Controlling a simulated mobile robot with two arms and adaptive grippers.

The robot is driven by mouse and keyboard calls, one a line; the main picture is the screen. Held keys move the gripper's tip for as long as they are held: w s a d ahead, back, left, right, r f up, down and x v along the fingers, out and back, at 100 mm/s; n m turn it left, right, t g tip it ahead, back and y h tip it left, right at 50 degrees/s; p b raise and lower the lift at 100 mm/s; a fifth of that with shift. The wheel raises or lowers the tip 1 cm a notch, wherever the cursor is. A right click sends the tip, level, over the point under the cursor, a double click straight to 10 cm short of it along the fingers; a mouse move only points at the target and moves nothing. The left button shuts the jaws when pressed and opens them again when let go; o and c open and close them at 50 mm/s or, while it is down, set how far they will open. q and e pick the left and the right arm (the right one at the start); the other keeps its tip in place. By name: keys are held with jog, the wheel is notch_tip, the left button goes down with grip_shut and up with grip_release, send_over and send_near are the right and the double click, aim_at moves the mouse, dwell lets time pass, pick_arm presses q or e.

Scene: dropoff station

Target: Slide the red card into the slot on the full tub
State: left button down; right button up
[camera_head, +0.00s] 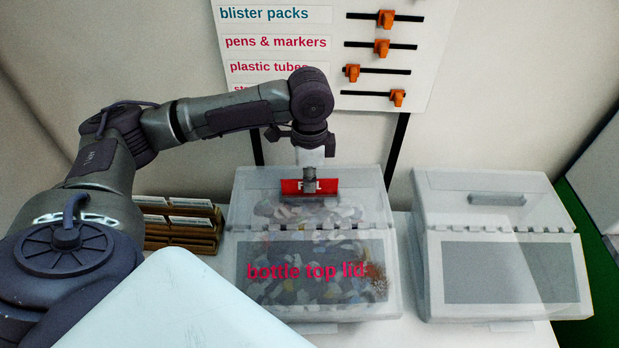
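The red card (293,187) with white lettering stands over the lid of the left tub (241,215). This tub is clear, filled with bottle tops and labelled "bottle top lid" in pink; the label's end is blurred. My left gripper (309,186) points down and is shut on the middle of the card, covering some letters. A grey strip (308,200) shows just under the card on the lid and appears to be the slot piece. I cannot tell whether the card's lower edge is inside it. My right gripper is not in view.
A second tub (510,219), seemingly empty with a grey panel, stands at right; a bare slot piece (484,208) is on its lid. A wooden card rack (182,224) stands left behind my arm. A board (385,75) with orange sliders hangs behind.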

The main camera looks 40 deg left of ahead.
pick_arm(q)
jog(key=shift+f, duration=0.2)
jog(key=c, duration=1.2)
grip_release()
jog(key=shift+c, duration=0.2)
jog(key=shift+r, duration=0.1)
notch_tip(320, 180, up, 12)
